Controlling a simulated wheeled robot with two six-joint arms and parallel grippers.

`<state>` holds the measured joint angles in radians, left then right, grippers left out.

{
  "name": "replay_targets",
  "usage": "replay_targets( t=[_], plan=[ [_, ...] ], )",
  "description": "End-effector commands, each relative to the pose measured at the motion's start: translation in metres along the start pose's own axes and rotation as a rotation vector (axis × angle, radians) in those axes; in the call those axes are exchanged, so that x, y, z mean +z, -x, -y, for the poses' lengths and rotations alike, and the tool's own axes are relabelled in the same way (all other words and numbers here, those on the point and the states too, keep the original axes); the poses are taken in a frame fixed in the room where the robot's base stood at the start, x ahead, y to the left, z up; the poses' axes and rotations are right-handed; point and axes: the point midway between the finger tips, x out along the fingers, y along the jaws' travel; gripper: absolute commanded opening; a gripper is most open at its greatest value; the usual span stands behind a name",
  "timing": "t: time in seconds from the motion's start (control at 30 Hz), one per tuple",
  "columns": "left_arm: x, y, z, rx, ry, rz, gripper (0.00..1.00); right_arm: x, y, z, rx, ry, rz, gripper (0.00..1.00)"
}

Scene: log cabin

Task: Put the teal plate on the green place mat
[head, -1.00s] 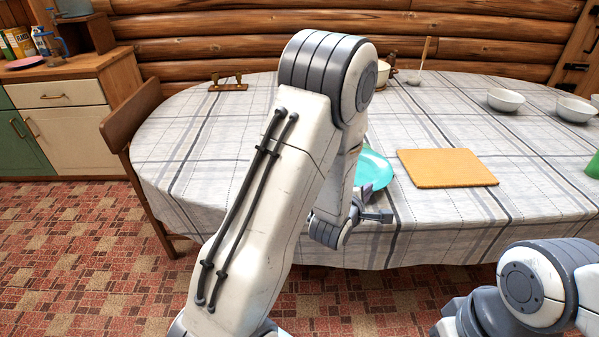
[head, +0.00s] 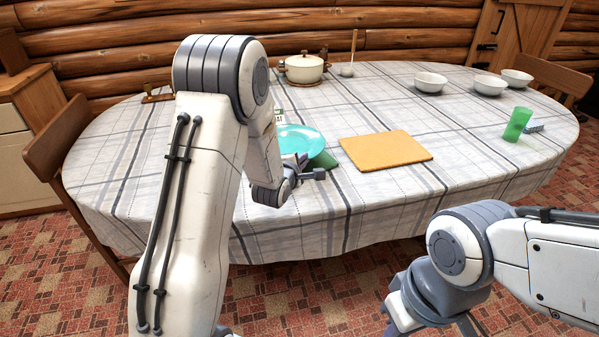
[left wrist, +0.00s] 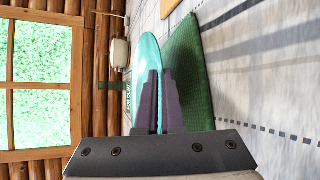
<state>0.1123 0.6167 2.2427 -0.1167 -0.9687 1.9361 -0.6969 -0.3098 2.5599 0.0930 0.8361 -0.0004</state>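The teal plate (head: 302,140) is at the near left part of the table, partly hidden by my left arm. The green place mat (head: 324,160) shows as a corner under the plate's near right side. My left gripper (head: 308,172) is at the plate's near edge. In the left wrist view, my left gripper (left wrist: 160,100) is shut on the rim of the teal plate (left wrist: 149,52), with the green mat (left wrist: 192,75) close below it. The plate overlaps the mat; I cannot tell if they touch. My right gripper (head: 432,325) is low, in front of the table, its fingertips cut off by the frame.
An orange-brown board (head: 385,150) lies right of the plate. A green cup (head: 517,124) and several white bowls (head: 430,82) stand farther right. A white pot (head: 304,68) is at the back. Chairs stand at both table ends. The front right tablecloth is clear.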

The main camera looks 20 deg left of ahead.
Motion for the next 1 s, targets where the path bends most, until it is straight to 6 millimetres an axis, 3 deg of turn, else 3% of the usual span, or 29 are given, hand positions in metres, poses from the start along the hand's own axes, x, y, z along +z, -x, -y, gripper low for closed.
replay_targets(
  t=[0.13, 0.4, 0.83, 0.87, 1.0],
  plan=[
    [-0.009, -0.003, 0.002, 0.004, -0.001, 0.003, 0.0, 0.0, -0.001, 0.0, 0.0, 0.0, 0.0, 0.0],
    [-0.019, -0.014, 0.035, 0.002, -0.001, 0.004, 0.0, 0.0, -0.006, -0.001, 0.0, 0.0, 0.0, 0.0],
    [-0.021, -0.016, 0.04, 0.005, -0.002, 0.005, 0.0, 0.001, -0.011, -0.001, 0.0, 0.0, 0.0, 0.0],
    [-0.021, -0.015, 0.04, 0.001, -0.001, 0.003, 0.16, 0.001, -0.009, -0.001, 0.0, 0.0, 0.0, 0.0],
    [-0.021, -0.015, 0.04, 0.0, -0.001, 0.002, 0.17, 0.001, -0.009, -0.001, 0.0, 0.0, 0.0, 0.0]
  ],
)
